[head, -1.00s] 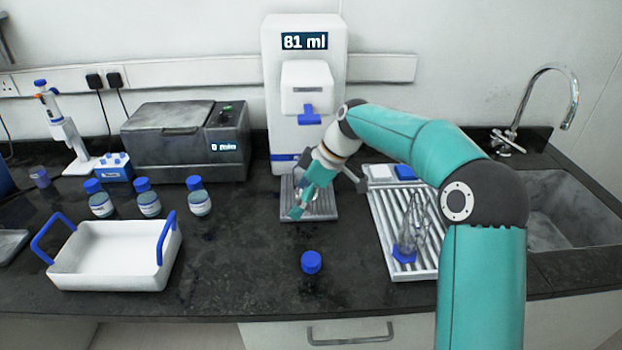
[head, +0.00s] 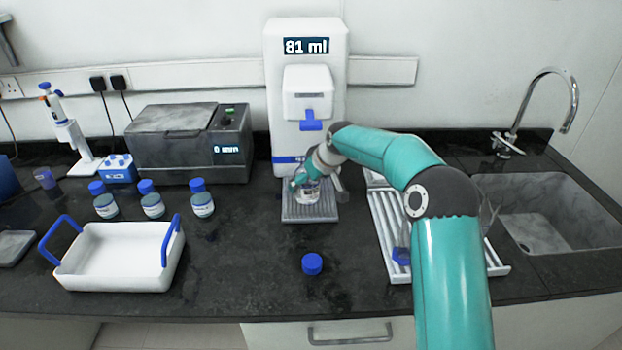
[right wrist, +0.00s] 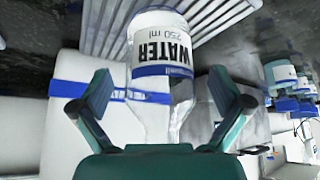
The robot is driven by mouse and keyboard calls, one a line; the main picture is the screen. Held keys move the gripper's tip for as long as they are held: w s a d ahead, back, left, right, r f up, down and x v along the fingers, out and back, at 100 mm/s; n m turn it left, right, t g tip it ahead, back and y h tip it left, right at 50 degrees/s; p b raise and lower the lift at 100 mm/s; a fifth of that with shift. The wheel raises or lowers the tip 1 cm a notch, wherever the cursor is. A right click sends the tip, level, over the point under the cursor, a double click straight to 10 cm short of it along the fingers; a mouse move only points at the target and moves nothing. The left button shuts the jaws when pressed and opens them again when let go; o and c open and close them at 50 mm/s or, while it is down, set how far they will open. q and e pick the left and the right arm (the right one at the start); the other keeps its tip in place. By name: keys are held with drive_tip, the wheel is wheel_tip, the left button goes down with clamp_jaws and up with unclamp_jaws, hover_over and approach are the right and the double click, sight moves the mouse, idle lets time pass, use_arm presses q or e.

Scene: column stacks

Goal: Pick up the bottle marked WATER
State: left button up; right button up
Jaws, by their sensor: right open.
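The bottle marked WATER (right wrist: 160,62) is clear, with a white label, a blue band and "250 ml". In the head view the bottle (head: 308,194) stands on the dispenser's grated drip tray (head: 311,215), partly hidden by my right gripper (head: 302,182). In the right wrist view my right gripper (right wrist: 162,90) is open, one finger on each side of the bottle, with gaps visible. The bottle's top is hidden by the gripper. My left gripper is not in view.
The white dispenser (head: 306,100) reading 81 ml stands close behind the bottle. A blue cap (head: 312,264) lies on the counter in front. A draining rack (head: 386,228) with glassware is at right. Three blue-capped bottles (head: 151,205) and a white tray (head: 112,274) are at left.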

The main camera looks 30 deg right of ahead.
drive_tip(key=shift+x, duration=0.95)
drive_tip(key=shift+r, duration=0.1)
drive_tip(key=shift+c, duration=0.3)
drive_tip(key=c, duration=1.6)
drive_tip(key=shift+o, duration=0.2)
drive_tip(key=shift+r, duration=0.25)
drive_tip(key=shift+r, duration=0.45)
drive_tip(key=shift+s+b, duration=0.2)
drive_tip(key=shift+b, duration=0.15)
drive_tip(key=s+b, duration=0.1)
drive_tip(key=s, duration=0.3)
drive_tip(key=s+b, duration=0.2)
drive_tip(key=s, duration=0.3)
drive_tip(key=s+b, duration=0.2)
drive_tip(key=s, duration=0.2)
drive_tip(key=shift+s+d, duration=0.25)
drive_tip(key=shift+d, duration=0.05)
drive_tip(key=shift+s+b, duration=0.65)
drive_tip(key=shift+s, duration=1.3)
